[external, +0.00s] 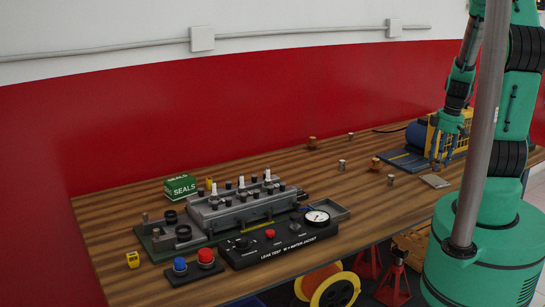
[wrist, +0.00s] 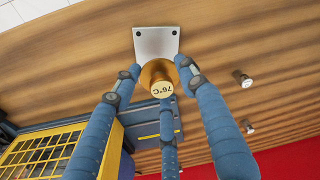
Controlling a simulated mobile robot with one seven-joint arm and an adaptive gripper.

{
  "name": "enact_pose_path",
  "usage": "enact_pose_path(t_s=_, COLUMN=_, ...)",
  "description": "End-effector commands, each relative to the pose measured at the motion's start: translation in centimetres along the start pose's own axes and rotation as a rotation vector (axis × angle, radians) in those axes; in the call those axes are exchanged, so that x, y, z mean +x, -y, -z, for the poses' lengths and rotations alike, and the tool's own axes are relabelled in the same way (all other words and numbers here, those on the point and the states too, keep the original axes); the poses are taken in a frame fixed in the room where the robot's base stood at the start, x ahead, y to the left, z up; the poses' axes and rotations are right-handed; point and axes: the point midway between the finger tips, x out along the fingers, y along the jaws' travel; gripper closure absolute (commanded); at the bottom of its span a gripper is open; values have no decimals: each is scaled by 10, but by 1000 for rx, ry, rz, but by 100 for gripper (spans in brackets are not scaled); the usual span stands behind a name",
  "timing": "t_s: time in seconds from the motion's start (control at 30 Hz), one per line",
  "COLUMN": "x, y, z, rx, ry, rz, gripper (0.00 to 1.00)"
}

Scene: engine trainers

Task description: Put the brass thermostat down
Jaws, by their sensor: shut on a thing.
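The brass thermostat (wrist: 161,88), marked 76°C, is between the blue fingers of my gripper (wrist: 160,76) in the wrist view. The fingers are closed around it. Behind it lies a pale metal plate (wrist: 155,43) with two dark holes, partly covered by the thermostat. In the external view my gripper (external: 440,160) points down over the right part of the bench, just above and behind the plate (external: 435,181). The held thermostat cannot be made out there. I cannot tell whether it touches the plate.
A blue and yellow machine (external: 450,131) stands close beside my gripper. A leak test panel (external: 285,242) and a grey engine block (external: 240,212) occupy the left part.

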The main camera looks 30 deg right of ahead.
Motion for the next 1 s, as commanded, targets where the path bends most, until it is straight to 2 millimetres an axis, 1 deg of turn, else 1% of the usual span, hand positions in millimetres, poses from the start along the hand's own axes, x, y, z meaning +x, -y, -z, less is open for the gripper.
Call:
enact_pose_path(t_s=0.07, x=3, y=0, z=0, rx=0, ry=0, rz=1, gripper=85)
enact_pose_path(t_s=0.3, x=28, y=0, z=-4, rx=0, ry=1, rz=2, gripper=85)
enact_pose_path(t_s=0.4, x=34, y=0, z=-4, rx=0, ry=0, rz=2, gripper=85)
enact_pose_path(t_s=0.7, x=35, y=0, z=-4, rx=0, ry=0, rz=0, gripper=85)
enact_pose_path(t_s=0.87, x=38, y=0, z=-5, rx=0, ry=0, rz=0, gripper=85)
enact_pose_path(t_s=0.9, x=38, y=0, z=-5, rx=0, ry=0, rz=0, gripper=56)
enact_pose_path(t_s=1.0, x=38, y=0, z=-5, rx=0, ry=0, rz=0, gripper=39)
